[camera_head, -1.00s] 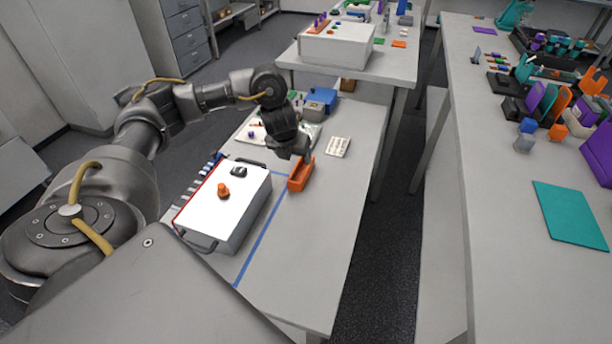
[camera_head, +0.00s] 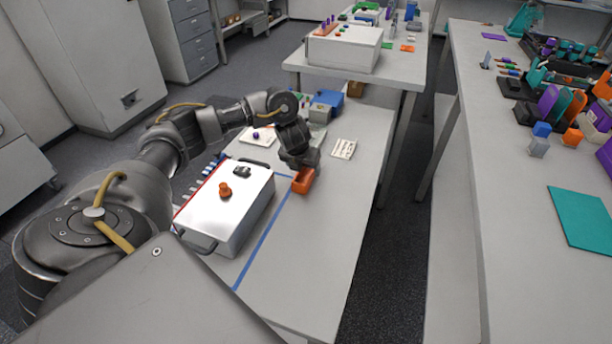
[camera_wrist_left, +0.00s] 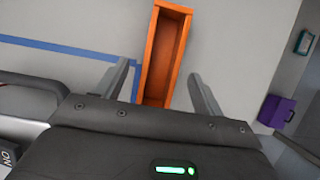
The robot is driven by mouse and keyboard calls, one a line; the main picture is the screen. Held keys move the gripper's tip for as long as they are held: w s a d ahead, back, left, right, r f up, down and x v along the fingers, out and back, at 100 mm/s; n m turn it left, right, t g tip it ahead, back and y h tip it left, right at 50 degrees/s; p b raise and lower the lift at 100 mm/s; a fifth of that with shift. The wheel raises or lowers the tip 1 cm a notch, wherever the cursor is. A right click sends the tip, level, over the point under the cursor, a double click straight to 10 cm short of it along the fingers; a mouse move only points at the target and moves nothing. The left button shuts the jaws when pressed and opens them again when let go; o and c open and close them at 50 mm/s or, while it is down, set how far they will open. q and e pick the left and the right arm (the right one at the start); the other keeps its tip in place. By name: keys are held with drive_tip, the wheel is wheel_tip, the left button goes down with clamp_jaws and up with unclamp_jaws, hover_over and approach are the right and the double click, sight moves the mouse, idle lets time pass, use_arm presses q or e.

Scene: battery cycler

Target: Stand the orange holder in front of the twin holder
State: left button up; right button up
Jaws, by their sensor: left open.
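The orange holder (camera_head: 303,182) is a long, open-topped trough on the grey table, to the right of the white box and the blue tape line. In the left wrist view the orange holder (camera_wrist_left: 152,82) lies between my open fingers, with its long side running away from the gripper. My left gripper (camera_head: 300,163) is low over the holder's far part and hides some of it. In the left wrist view the left gripper (camera_wrist_left: 162,76) has a finger on each side, with gaps to the walls. I cannot tell which thing is the twin holder. My right gripper is out of view.
The white box (camera_head: 238,208) with an orange knob and black handles stands left of the holder. A small white card (camera_head: 343,149) lies to the right. Blue and grey boxes stand behind. Blue tape (camera_head: 262,240) marks the table; its front right part is clear.

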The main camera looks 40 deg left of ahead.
sight(307, 175)
use_arm(q)
drive_tip(key=x, duration=0.3)
drive_tip(key=shift+w+f, duration=0.2)
drive_tip(key=c, duration=1.2)
drive_tip(key=shift+r, duration=0.1)
